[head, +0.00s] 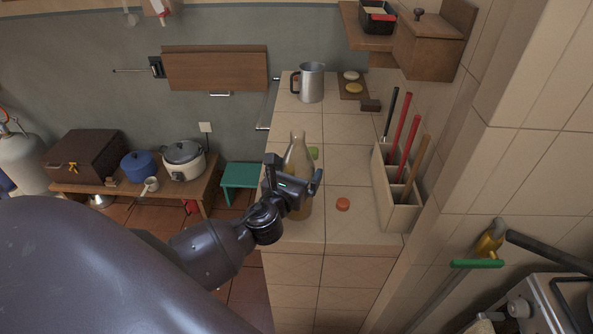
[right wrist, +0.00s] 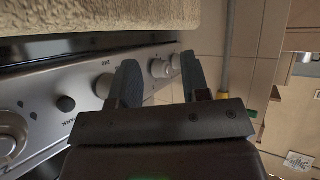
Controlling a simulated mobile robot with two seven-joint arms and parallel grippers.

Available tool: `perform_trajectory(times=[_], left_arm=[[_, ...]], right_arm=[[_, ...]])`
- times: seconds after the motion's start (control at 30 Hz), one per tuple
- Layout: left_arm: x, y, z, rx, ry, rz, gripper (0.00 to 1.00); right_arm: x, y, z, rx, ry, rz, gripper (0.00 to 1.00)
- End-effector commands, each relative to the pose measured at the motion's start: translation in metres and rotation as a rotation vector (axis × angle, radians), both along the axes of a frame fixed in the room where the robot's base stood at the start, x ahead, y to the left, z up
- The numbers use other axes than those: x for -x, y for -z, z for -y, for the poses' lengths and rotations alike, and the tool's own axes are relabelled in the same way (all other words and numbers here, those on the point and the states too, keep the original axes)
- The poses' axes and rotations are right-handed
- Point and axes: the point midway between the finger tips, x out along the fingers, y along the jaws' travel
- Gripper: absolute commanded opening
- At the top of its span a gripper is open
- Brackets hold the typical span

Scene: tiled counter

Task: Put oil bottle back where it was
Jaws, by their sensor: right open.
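The oil bottle (head: 299,153), tall and yellowish-clear with a narrow neck, is upright over the near part of the tiled counter (head: 345,236). My left gripper (head: 292,184) is at the bottle's middle and hides part of it. Its fingers seem to lie on either side of the bottle, but I cannot tell whether they are shut on it. Whether the base touches the tiles is also unclear. An orange-red round cap (head: 343,204) lies on the counter right of the bottle. My right gripper (right wrist: 160,78) is open and empty in the right wrist view, in front of the stove's knob panel (right wrist: 60,125).
A holder (head: 402,215) with long-handled utensils stands right of the cap. A metal mug (head: 312,83) and a board (head: 352,94) with small round items are at the counter's far end. The middle of the counter is mostly clear.

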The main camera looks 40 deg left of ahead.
Motion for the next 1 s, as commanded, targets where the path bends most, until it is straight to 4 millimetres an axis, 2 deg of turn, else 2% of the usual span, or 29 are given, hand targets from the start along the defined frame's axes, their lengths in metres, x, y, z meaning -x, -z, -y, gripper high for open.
perform_trajectory(times=[0.17, 0.7, 1.0], left_arm=[[0.005, -0.002, 0.001, -0.001, 0.0, -0.001, 1.0], [0.095, -0.002, 0.018, 0.001, 0.0, -0.002, 1.0], [0.117, -0.002, 0.022, 0.011, 0.0, -0.001, 1.0]], right_arm=[[0.004, 0.0, 0.001, 0.0, 0.002, -0.006, 0.43], [0.001, 0.007, 0.0, 0.0, 0.0, -0.002, 0.43], [-0.006, 0.004, -0.001, -0.001, -0.003, 0.014, 0.43]])
